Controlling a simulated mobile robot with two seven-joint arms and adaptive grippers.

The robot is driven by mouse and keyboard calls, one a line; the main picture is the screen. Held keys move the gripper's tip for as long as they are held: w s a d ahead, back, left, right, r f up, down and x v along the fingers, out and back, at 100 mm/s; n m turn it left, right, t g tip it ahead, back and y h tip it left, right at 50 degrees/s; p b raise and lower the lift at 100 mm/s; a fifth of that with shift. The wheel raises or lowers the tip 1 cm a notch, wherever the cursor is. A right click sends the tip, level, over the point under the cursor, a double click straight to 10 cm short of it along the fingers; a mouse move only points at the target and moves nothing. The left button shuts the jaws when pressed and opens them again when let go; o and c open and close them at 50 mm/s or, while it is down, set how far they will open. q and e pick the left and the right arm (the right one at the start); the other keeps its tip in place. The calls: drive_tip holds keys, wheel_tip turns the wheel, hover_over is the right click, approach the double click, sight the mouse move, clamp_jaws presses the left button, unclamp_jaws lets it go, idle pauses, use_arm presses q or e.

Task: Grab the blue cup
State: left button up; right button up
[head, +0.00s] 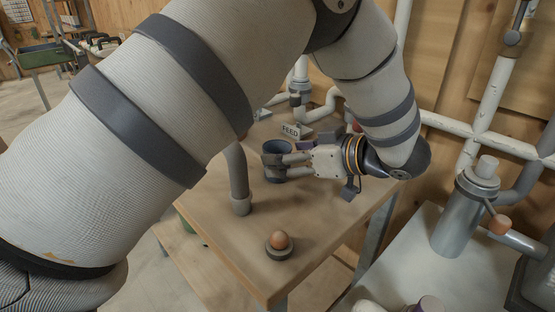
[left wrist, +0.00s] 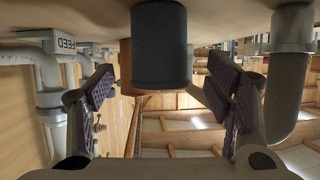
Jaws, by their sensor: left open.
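The blue cup (head: 278,148) stands on the wooden table (head: 225,240), partly hidden behind my left gripper (head: 274,165) in the head view. My left gripper (left wrist: 158,95) is open, with one dark padded finger on each side of the cup. Gaps show between the pads and the cup, so it is not gripped. My right gripper is in neither view.
A grey upright pipe (head: 239,180) rises from the table left of the cup. An egg in a round holder (head: 280,250) sits near the front. A metal canister (head: 465,210) stands on the right-hand surface.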

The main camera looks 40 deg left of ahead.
use_arm(q)
drive_tip(key=x, duration=0.3)
drive_tip(key=shift+a+f, duration=0.1)
drive_tip(key=shift+a, duration=0.3)
drive_tip(key=c, duration=1.1)
drive_tip(key=shift+o, duration=0.2)
